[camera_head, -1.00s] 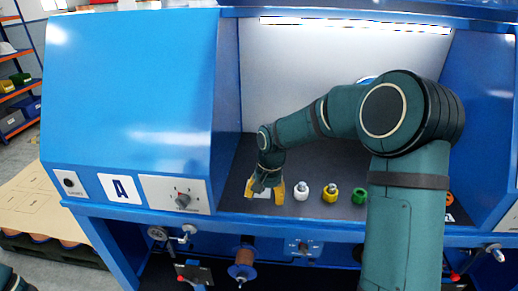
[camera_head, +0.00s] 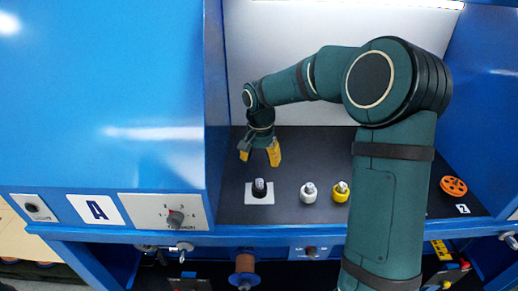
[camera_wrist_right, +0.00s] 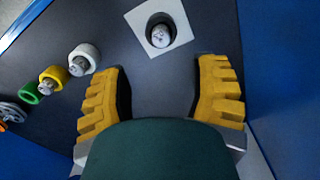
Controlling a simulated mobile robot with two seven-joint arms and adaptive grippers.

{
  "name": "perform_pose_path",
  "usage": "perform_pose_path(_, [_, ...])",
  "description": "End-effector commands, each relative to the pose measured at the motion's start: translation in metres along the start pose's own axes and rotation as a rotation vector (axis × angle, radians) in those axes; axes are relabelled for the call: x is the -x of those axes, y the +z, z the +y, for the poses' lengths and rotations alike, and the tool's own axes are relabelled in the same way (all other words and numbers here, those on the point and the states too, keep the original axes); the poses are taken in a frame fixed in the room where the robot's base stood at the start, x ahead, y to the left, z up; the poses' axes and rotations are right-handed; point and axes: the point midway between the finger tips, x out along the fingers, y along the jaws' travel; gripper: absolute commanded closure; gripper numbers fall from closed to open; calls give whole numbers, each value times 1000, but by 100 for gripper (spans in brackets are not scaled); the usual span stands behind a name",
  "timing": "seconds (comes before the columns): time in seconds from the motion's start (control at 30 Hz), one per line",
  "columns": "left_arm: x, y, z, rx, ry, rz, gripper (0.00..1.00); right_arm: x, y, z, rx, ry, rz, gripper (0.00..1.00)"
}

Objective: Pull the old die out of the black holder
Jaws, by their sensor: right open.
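The black holder (camera_head: 259,190) stands on a white square plate (camera_head: 250,199) on the dark worktop. The old die (camera_head: 260,183) shows as a small grey top inside it. In the right wrist view the die (camera_wrist_right: 159,37) sits inside the round black holder (camera_wrist_right: 157,17), beyond the fingertips. My right gripper (camera_head: 259,156) is open and empty. In the head view it appears above the holder, with its yellow fingers apart and not touching it. My left gripper is not in view.
A white holder (camera_head: 308,194) and a yellow holder (camera_head: 340,192) stand in a row to the right; a green one (camera_wrist_right: 30,94) shows in the wrist view. An orange wheel (camera_head: 453,186) lies farther right. Blue cabinet walls border the worktop.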

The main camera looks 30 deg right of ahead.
Motion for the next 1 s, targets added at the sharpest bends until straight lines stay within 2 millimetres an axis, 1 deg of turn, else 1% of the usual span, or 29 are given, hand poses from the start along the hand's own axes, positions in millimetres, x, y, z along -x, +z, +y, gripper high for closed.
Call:
perform_pose_path(0.03, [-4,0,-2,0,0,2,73,-12,0,1,-1,2,-3,39])
perform_pose_path(0.3, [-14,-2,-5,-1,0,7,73,-60,0,0,0,2,-2,39])
perform_pose_path(0.5, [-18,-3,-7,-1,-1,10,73,-84,0,0,0,0,-2,39])
perform_pose_path(0.7, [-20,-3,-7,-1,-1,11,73,-94,0,0,-1,-1,0,39])
perform_pose_path(0.97, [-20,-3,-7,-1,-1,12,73,-95,0,0,0,-1,0,39])
perform_pose_path(1.0, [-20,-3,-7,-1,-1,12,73,-95,0,0,0,-1,0,41])
